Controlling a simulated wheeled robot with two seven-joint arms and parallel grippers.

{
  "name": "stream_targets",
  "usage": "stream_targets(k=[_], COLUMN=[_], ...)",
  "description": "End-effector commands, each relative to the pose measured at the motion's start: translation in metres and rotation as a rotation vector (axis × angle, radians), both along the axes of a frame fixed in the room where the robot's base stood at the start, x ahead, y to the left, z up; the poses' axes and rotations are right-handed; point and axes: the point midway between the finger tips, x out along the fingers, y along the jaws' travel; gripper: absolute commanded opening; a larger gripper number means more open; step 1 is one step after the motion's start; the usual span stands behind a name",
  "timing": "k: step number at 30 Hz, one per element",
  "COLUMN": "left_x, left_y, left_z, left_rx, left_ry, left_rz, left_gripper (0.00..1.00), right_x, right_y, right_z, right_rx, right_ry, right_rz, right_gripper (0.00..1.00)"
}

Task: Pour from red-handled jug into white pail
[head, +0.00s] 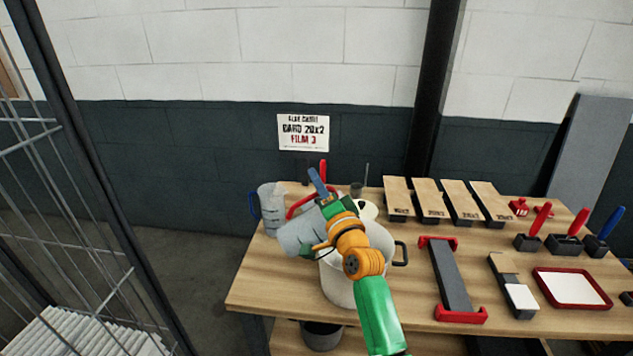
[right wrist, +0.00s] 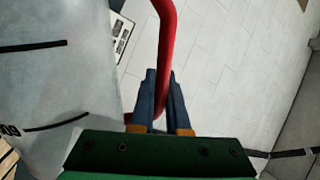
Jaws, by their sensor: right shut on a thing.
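The red-handled jug (head: 298,236) is translucent with dark marks. It is tilted, its red handle (head: 298,208) on the upper side, above the left part of the white pail (head: 340,288). My right gripper (head: 318,183) is shut on the red handle. In the right wrist view the handle (right wrist: 166,45) passes between the blue fingers (right wrist: 159,95), and the jug's wall (right wrist: 60,75) fills the left. The pail stands upright on the table with a dark side handle. My right arm hides part of its opening, and I cannot see any liquid. My left gripper is not in view.
A blue-handled jug (head: 271,203) stands just behind and left of the held jug. A red-ended dark bar (head: 450,278) and a red-rimmed tray (head: 572,288) lie right. A wire cage (head: 75,200) stands left.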

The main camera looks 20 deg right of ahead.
Motion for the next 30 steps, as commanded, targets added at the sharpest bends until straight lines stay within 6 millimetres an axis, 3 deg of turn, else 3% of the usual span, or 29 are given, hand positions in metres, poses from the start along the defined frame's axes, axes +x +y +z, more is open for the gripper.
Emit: stream_targets(k=[30], left_x=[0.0], left_y=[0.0], left_z=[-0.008], left_rx=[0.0], left_ry=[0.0], left_rz=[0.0], left_gripper=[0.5], right_x=[-0.002], right_y=[-0.011], right_z=[-0.007], right_rx=[0.098], right_ry=[-0.018], right_rz=[-0.001], right_gripper=[0.0])
